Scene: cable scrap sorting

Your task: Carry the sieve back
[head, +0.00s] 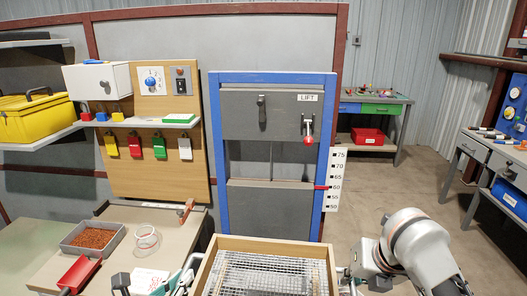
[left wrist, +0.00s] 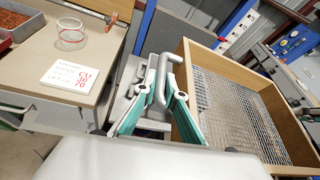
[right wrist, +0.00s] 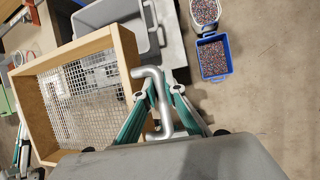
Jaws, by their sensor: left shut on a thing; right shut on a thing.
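The sieve (head: 275,243) is a wooden frame with a wire mesh floor, at the bottom centre of the head view. It also shows at the right of the left wrist view (left wrist: 187,115) and the left of the right wrist view (right wrist: 122,62). My left gripper (left wrist: 160,85) is shut on the grey bar handle on one side of the sieve. My right gripper (right wrist: 162,92) is shut on the grey handle on the opposite side. The sieve is held between both grippers; its near end is cut off in the head view.
A blue-framed lift (head: 217,150) stands ahead. A blue bin (right wrist: 213,72) and a white bucket of granules stand on the floor.

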